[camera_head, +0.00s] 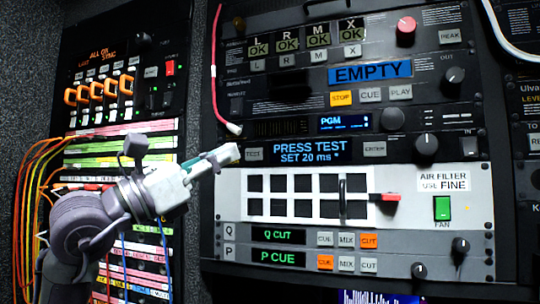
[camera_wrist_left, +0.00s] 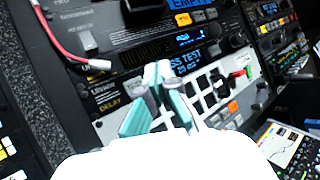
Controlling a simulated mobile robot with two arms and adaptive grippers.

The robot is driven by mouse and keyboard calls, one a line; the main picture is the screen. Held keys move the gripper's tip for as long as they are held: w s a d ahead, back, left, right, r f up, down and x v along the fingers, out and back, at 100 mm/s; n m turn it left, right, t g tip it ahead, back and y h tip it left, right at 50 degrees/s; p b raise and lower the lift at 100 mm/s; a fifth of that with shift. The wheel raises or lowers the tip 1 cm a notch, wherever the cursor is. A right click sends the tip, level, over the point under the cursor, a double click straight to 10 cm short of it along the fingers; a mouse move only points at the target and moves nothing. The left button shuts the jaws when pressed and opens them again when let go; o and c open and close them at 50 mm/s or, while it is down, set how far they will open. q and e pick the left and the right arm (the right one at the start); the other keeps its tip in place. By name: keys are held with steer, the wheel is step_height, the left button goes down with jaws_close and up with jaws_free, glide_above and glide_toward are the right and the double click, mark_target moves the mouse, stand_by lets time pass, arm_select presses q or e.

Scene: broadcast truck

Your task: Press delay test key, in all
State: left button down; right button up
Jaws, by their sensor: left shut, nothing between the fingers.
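The delay unit's display (camera_head: 325,150) reads "PRESS TEST SET 20 ms" in blue letters. The grey TEST key (camera_head: 253,154) sits just left of that display, with an ENTER-like key (camera_head: 374,149) to its right. My left gripper (camera_head: 230,154) is shut and empty, its fingertips just left of the TEST key in the head view; I cannot tell whether they touch the panel. In the left wrist view the fingertips (camera_wrist_left: 157,70) point at the panel beside the display (camera_wrist_left: 190,60) and the yellow DELAY label (camera_wrist_left: 112,104); the TEST key seems hidden behind them. My right gripper is not in view.
A red cable (camera_head: 230,127) hangs just above my gripper. A patch panel with orange cables (camera_head: 35,165) is at the left. Below the delay unit are a white air filter panel (camera_head: 400,205) with a red handle (camera_head: 380,197) and a green FAN switch (camera_head: 442,208).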

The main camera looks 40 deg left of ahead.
mark_target(254, 154)
arm_select(q)
steer(key=w+p, duration=0.1)
steer(key=w, duration=0.1)
steer(key=w+a, duration=0.1)
steer(key=w, duration=0.1)
steer(key=w+a+r+p, duration=0.1)
steer(key=w, duration=0.1)
steer(key=shift+w+a+p, duration=0.15)
steer(key=shift+w+p, duration=0.1)
steer(key=shift+p, duration=0.1)
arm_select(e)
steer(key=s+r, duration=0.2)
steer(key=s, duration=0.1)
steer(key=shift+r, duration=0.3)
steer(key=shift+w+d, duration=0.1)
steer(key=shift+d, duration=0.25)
arm_select(q)
steer(key=shift+w, duration=0.2)
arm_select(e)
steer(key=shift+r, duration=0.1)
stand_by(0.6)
arm_select(q)
steer(key=shift+w+a, duration=0.1)
steer(key=shift+w, duration=0.15)
